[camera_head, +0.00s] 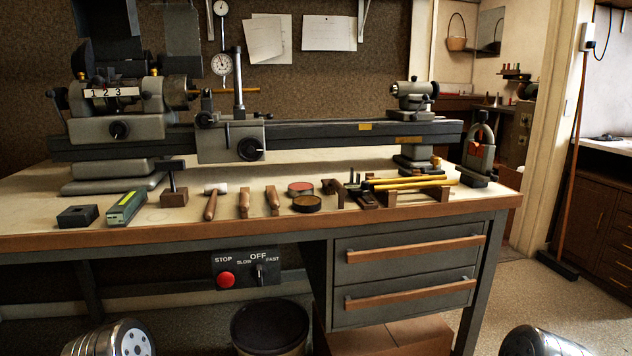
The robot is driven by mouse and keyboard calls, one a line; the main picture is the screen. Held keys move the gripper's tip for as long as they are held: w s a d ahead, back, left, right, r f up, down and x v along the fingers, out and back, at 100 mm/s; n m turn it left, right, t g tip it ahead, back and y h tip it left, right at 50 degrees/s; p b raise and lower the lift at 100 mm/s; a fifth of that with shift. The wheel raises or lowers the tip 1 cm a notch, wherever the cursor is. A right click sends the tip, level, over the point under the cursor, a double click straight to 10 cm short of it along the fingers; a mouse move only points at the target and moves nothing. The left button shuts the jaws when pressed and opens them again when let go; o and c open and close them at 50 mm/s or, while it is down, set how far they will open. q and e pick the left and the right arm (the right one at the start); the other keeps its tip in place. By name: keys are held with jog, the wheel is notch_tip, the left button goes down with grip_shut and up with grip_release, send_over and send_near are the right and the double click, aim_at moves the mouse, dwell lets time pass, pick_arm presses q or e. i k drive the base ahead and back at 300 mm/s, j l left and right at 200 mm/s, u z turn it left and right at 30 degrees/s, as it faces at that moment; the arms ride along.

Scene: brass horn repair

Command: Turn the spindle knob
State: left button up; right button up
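A small control panel (246,268) hangs under the bench's front edge. It carries a red STOP button (226,279) on its left and a dark knob (260,272) on its right. The words OFF, SLOW and FAST stand around the knob. Its pointer seems to stand about upright, toward OFF, though it is small in the picture. The lathe (250,135) stands on the bench above, with more black knobs on its headstock and carriage. Only rounded silver parts of my arms show at the bottom left and bottom right. Neither gripper is in view.
The bench top (330,168) holds a mallet (211,203), wooden-handled tools, round tins (307,203) and yellow rods (408,182). A drawer unit (408,275) with wooden handles stands right of the panel. A dark round bin (270,325) stands below it. The space before the panel looks clear.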

aim_at(120, 129)
jog(key=i+j+u, duration=0.2)
jog(key=i, duration=0.2)
jog(key=i+j+u, duration=0.25)
jog(key=i, duration=0.2)
